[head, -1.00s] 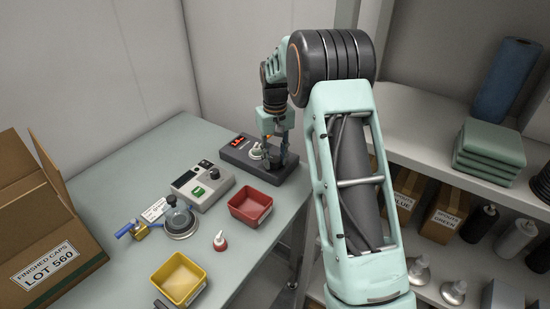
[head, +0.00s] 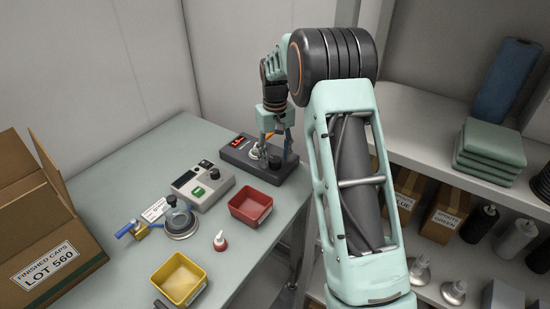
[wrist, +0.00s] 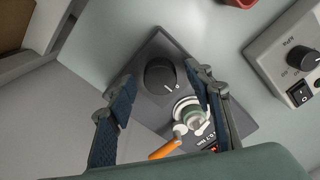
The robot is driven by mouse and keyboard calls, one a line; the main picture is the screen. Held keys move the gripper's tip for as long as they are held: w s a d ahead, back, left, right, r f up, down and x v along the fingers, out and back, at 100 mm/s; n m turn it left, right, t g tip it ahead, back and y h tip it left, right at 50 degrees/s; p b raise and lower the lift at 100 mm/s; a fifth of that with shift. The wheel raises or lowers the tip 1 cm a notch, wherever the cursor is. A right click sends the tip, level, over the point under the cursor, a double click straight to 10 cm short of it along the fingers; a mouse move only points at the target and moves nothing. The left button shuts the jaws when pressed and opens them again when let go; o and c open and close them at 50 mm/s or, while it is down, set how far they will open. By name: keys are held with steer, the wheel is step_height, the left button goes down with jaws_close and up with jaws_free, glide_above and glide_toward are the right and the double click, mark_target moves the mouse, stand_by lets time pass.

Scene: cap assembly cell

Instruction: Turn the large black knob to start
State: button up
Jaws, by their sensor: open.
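The large black knob (wrist: 161,76) sits on a dark control box (wrist: 150,108), which shows at the far end of the bench (head: 235,158) in the head view. In the wrist view my gripper (wrist: 159,74) is open and empty, its blue-padded fingers on either side of the knob in the picture. In the head view the gripper (head: 275,147) stands just above the box; the knob (head: 275,160) shows below it. I cannot tell how close the fingertips are to the knob. A white and green round fitting (wrist: 192,113) and an orange lever (wrist: 165,150) stand beside the knob.
A grey panel (head: 187,186) with a smaller black knob and green button stands nearby. A cardboard box (head: 60,235) is at left.

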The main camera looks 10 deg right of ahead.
mark_target(275, 159)
step_height(275, 159, up, 11)
steer(key=shift+r, duration=0.2)
steer(key=shift+f, duration=0.1)
